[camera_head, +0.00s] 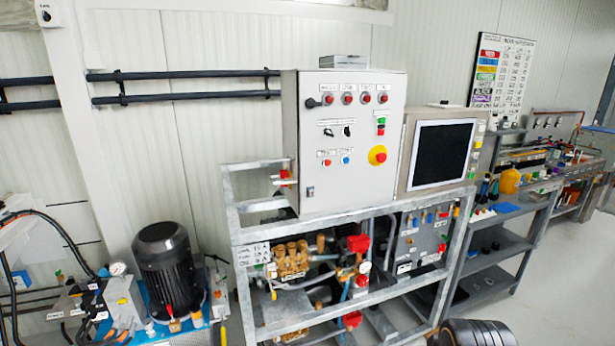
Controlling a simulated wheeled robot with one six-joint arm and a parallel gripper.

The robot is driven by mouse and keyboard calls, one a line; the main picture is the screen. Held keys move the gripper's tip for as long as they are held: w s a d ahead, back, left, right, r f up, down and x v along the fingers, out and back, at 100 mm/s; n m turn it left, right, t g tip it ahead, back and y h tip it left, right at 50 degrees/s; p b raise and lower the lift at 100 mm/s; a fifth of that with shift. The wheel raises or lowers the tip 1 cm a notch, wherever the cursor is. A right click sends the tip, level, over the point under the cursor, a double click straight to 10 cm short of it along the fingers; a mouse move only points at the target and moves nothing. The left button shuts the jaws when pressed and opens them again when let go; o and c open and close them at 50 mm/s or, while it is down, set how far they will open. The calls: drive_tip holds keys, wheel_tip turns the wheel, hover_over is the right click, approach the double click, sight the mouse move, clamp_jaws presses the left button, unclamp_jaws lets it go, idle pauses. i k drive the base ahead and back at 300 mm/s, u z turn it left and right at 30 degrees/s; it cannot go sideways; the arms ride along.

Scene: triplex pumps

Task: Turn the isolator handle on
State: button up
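A grey control cabinet (352,150) stands on a metal frame in the middle of the head view. A small black handle (313,103) sits at the upper left of its door, pointing left. Two small black rotary switches (347,131) sit lower on the door. A black rotary switch on a white plate (46,16) is on the wall at the top left. No readable label shows which is the isolator handle, and I cannot tell its on or off position. My gripper is not in view.
A yellow-and-red emergency button (377,155) and a screen (443,153) are nearby. The metal frame (300,231) holds brass pump parts and pipes. A black motor (167,262) stands left. Shelves (500,245) line the right, with open floor (580,275) beside them.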

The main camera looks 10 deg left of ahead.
sight(283, 174)
drive_tip(key=u, duration=0.25)
drive_tip(key=i, duration=0.6)
drive_tip(key=u, duration=0.65)
drive_tip(key=k, duration=0.6)
drive_tip(key=u, duration=0.7)
drive_tip(key=i, duration=0.5)
drive_tip(key=u, duration=0.9)
drive_tip(key=i, duration=0.85)
drive_tip(key=z, duration=0.35)
drive_tip(key=i, duration=0.7)
drive_tip(key=z, duration=0.6)
